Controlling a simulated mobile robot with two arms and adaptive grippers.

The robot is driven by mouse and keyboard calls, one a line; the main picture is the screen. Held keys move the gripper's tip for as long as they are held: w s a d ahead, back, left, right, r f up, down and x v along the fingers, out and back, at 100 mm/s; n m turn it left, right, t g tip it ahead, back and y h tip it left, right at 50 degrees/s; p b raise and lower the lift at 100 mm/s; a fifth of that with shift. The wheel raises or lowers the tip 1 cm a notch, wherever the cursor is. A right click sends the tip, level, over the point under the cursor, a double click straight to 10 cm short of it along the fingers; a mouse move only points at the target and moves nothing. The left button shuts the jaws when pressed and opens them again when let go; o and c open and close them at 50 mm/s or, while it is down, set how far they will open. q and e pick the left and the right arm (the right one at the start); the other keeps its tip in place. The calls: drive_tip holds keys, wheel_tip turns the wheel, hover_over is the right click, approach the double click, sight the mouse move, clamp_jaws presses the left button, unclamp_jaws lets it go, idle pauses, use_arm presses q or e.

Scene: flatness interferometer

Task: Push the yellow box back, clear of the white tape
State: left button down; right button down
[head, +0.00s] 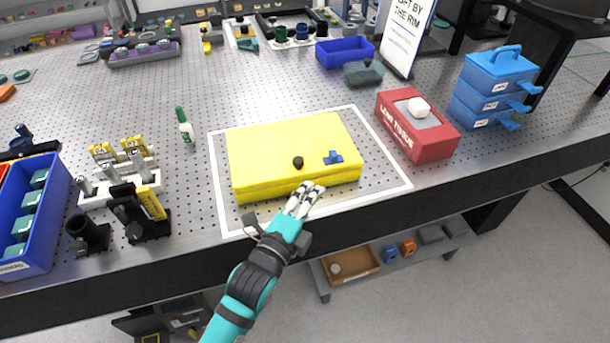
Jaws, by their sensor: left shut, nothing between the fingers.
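The yellow box (285,148) lies flat on the perforated table, inside a rectangle of white tape (360,200). A strip of bare table shows between its front face and the front tape line; its back edge is close to the back tape line. A small black knob (298,162) and a small blue piece (333,157) sit on its top. My left gripper (308,190) is shut and empty, its fingertips at the lower front edge of the box, right of the middle. Whether they touch it I cannot tell. My right gripper is not in view.
A red tissue box (417,124) stands right of the tape, with blue stacked cases (494,85) beyond. A blue bin (345,51) is behind. Bare table lies directly behind the box.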

sight(304, 180)
use_arm(q)
drive_tip(key=w, duration=0.2)
drive_tip(key=w+a, duration=0.1)
drive_tip(key=w, duration=0.1)
drive_tip(key=shift+a+p, duration=0.15)
drive_tip(key=shift+p, duration=0.25)
